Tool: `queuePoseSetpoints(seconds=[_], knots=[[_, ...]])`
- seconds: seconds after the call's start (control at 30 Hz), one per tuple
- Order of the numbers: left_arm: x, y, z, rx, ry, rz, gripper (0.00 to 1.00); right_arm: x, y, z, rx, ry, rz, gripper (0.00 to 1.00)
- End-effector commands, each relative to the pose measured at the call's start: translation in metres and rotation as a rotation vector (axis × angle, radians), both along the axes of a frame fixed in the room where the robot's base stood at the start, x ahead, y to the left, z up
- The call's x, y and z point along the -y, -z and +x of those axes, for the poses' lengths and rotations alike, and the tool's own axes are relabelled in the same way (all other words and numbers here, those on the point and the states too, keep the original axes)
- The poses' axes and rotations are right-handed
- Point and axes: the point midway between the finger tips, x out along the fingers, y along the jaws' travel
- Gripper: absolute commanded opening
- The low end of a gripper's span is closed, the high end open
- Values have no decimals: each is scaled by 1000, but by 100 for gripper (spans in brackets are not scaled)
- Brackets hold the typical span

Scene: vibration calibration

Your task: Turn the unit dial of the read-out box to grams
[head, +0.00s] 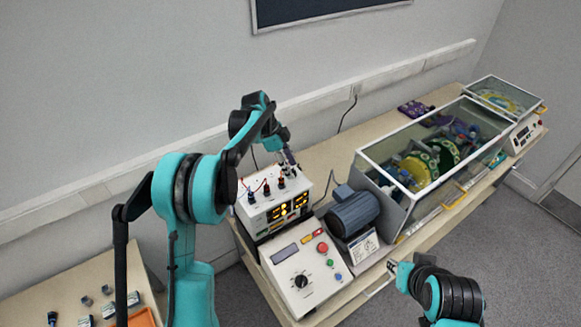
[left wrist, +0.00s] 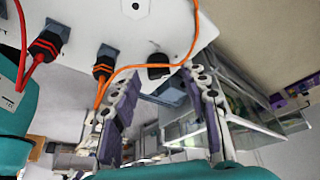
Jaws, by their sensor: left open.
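The read-out box (head: 283,207) is white with lit yellow displays and stands at the left part of the long bench. In the left wrist view its white face (left wrist: 185,15) carries a black dial (left wrist: 158,71) and plugs with red and orange cables. My left gripper (head: 291,163) is above the box's back right. The dial's marking is not readable. My right gripper (head: 392,275) is at the bench's front edge, its jaws unclear.
A control box (head: 305,275) with a black knob and coloured buttons stands in front of the read-out box. A dark motor (head: 352,212) and a glass-walled case (head: 425,160) stand to the right. An orange cable (left wrist: 125,70) runs close to my left fingers.

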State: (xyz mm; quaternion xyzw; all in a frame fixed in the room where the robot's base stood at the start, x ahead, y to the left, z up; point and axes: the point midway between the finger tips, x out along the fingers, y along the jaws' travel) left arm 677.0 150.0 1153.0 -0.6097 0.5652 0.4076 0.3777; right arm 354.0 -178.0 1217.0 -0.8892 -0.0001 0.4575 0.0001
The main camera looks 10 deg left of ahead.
Motion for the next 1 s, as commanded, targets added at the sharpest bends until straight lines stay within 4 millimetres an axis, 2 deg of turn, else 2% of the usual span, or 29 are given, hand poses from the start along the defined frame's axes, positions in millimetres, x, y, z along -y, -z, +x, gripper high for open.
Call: queuePoseSetpoints(seconds=[0.3,0.5,0.7,1.0], knots=[[-26,-60,-2,0,-2,0,44,0,0,0,0,0,0,28],[-39,-91,-3,1,-1,0,44,0,0,0,0,0,0,28],[-43,-103,-3,0,-1,0,44,0,0,0,0,0,0,28],[-43,-103,-3,0,0,0,44,0,0,0,0,0,0,28]])
